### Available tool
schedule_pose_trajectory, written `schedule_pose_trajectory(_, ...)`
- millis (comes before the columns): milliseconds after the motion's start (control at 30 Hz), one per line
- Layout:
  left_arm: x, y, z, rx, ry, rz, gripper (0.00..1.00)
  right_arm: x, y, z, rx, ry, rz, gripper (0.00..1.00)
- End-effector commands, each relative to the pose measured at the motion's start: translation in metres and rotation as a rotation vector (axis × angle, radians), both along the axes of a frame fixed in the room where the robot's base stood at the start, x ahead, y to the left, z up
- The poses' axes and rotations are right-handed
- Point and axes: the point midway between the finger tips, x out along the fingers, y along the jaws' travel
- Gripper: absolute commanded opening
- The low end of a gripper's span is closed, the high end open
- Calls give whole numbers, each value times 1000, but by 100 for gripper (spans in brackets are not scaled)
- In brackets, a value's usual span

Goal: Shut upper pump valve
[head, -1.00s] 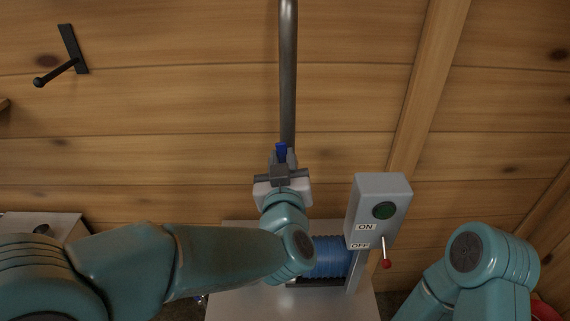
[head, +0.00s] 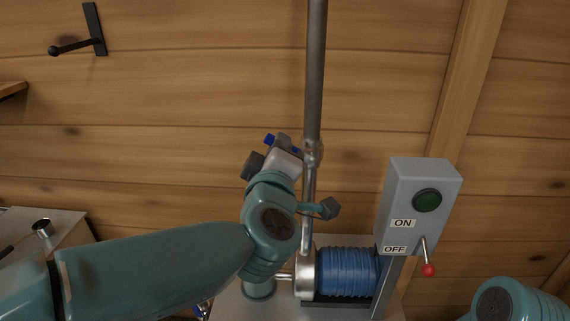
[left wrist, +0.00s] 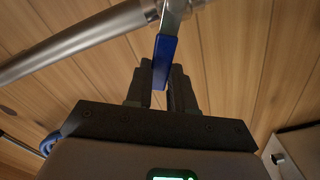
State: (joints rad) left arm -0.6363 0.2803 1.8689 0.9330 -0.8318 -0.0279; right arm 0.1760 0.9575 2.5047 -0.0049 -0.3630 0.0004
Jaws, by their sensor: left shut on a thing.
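The upper pump valve sits on the vertical metal pipe (head: 315,80), above the pump. Its blue handle (head: 270,139) now points left, away from the pipe and crosswise to it. My left gripper (head: 283,145) is at the handle, just left of the pipe, and partly hides the valve. In the left wrist view the blue handle (left wrist: 164,60) reaches from the valve by the pipe (left wrist: 75,45) down between the two dark fingers of my left gripper (left wrist: 169,88), which are shut on it. My right arm shows at the lower right; its gripper is out of view.
The pump with its blue motor (head: 346,272) stands below the valve. A grey switch box (head: 412,205) with a green button and a red-tipped lever (head: 428,262) is to the right. A black wall hook (head: 92,32) is at the upper left. Wooden wall lies behind.

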Motion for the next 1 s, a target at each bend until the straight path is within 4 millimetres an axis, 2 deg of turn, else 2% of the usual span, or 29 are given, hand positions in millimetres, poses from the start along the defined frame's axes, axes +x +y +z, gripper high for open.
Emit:
schedule_pose_trajectory(33, 0, 2, -10, -45, -2, 1, 0, 0, 0, -15, 0, 0, 0, 0)
schedule_pose_trajectory(400, 0, 8, -27, -344, 0, 1, 0, 0, 0, -56, 0, 0, 0, 0)
schedule_pose_trajectory(700, 0, 9, -34, -483, 1, 1, 0, 0, 0, -72, 0, 0, 0, 0)
schedule_pose_trajectory(1000, 0, 9, -35, -527, 1, 2, 0, 0, 0, -76, 0, 0, 0, 0)
